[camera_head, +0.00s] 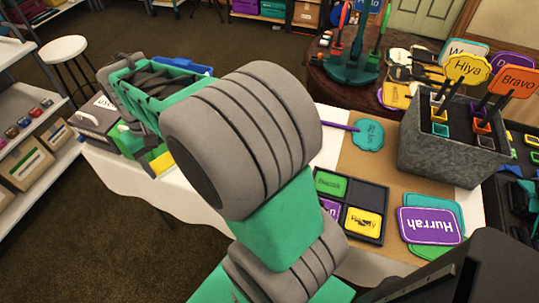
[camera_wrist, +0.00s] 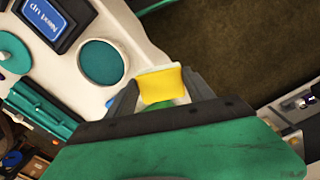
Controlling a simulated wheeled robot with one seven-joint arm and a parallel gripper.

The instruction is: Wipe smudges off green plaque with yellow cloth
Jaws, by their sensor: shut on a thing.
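My gripper (camera_wrist: 160,90) is shut on the yellow cloth (camera_wrist: 161,84), which is pinched between the two grey fingers in the wrist view. A small bit of green shows just below the cloth between the fingers; I cannot tell what it is. A green plaque (camera_head: 331,183) with dark lettering lies in the upper left compartment of a dark tray (camera_head: 376,192). Smudges on it are too small to make out. My gripper is not at that tray.
A purple "Hurrah" plaque (camera_head: 431,225) lies right of the tray. A metal bin (camera_head: 450,150) holds several signs. A teal sign (camera_head: 368,134) lies behind the tray. In the wrist view are a teal disc (camera_wrist: 102,62) and a blue plaque (camera_wrist: 47,18).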

